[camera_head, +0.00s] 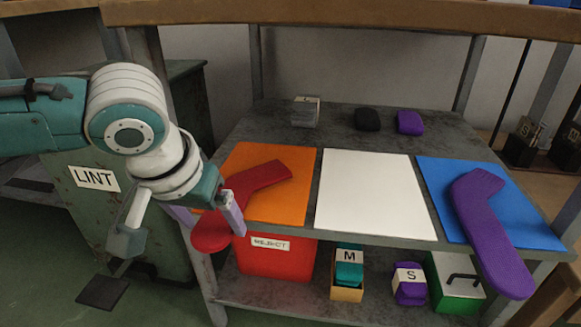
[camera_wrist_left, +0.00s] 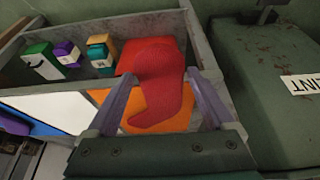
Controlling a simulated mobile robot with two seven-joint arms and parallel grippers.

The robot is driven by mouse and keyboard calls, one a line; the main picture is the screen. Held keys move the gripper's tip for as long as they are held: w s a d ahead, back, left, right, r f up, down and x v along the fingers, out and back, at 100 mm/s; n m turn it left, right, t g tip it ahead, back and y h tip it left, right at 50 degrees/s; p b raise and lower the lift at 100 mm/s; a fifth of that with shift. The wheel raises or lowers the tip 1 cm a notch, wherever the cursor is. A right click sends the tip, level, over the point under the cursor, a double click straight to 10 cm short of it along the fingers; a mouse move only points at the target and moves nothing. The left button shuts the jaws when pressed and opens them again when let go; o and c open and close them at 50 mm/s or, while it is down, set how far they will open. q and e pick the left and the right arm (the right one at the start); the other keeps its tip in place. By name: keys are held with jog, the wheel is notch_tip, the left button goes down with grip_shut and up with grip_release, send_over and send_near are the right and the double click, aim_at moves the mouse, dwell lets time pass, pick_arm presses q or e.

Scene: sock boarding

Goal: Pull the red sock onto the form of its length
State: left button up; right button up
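The red sock (camera_head: 262,181) lies bent on the orange mat (camera_head: 285,205), its lower end hanging past the bench's front edge. In the left wrist view the sock (camera_wrist_left: 158,90) shows between the two lilac fingers of my left gripper (camera_head: 213,222). The fingers are spread apart, with a gap to the sock on both sides. In the head view the fingers partly cover the sock's lower part. A purple foot-shaped piece (camera_head: 478,215) lies on the blue mat (camera_head: 432,180), overhanging the front. I cannot make out a form for the red sock. My right gripper is not in view.
A white mat (camera_head: 370,195) is bare. A grey L-marked piece (camera_head: 306,111), a black bundle (camera_head: 367,119) and a purple bundle (camera_head: 409,122) stand behind. Below are a red REJECT bin (camera_head: 275,262), M and S bundles and a green box (camera_head: 455,290). A LINT cabinet (camera_head: 150,235) stands left.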

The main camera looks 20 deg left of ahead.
pick_arm(q)
jog(key=shift+o, duration=0.8)
